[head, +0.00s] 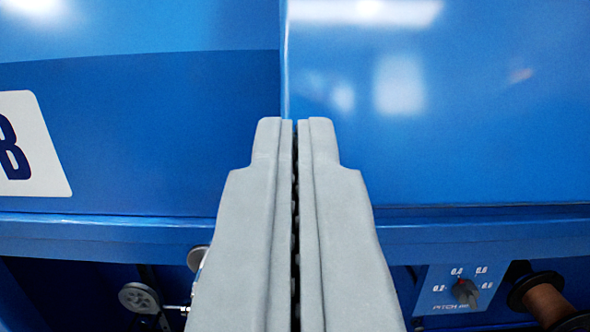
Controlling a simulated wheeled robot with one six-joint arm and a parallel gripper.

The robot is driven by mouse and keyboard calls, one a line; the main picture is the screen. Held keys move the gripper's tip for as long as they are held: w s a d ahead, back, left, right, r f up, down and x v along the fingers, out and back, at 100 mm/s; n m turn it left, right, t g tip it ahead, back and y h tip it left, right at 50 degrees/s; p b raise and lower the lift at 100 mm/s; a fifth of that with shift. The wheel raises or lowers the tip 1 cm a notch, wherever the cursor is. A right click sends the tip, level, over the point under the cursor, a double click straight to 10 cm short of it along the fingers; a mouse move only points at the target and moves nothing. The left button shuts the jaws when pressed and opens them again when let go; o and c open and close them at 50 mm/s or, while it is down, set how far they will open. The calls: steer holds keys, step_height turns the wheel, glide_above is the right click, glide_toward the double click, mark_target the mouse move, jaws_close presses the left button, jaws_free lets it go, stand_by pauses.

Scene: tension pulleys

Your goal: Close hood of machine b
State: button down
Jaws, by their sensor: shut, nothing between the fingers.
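The blue machine fills the view, with a white label (30,146) at the left whose visible letter is a dark B. A glossy blue panel (470,110), which looks like the hood, covers the right half, and its left edge runs upright at the middle of the picture. A darker blue panel (160,140) is to its left. My grey gripper (295,122) is shut and empty, its fingertips in front of this upright edge. I cannot tell whether the tips touch it. The fingers hide the lower part of the edge.
A blue horizontal rail (110,232) runs below the panels. Under it are a small pulley wheel (139,298) at the left, a dial labelled PITCH (465,291) and a brown spool (548,304) at the right. Little free room shows around the gripper.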

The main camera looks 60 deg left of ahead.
steer(key=w+a+f, duration=0.4)
steer(key=a+f, duration=0.3)
steer(key=a, duration=0.1)
steer(key=shift+a, duration=0.2)
steer(key=shift+f, duration=0.1)
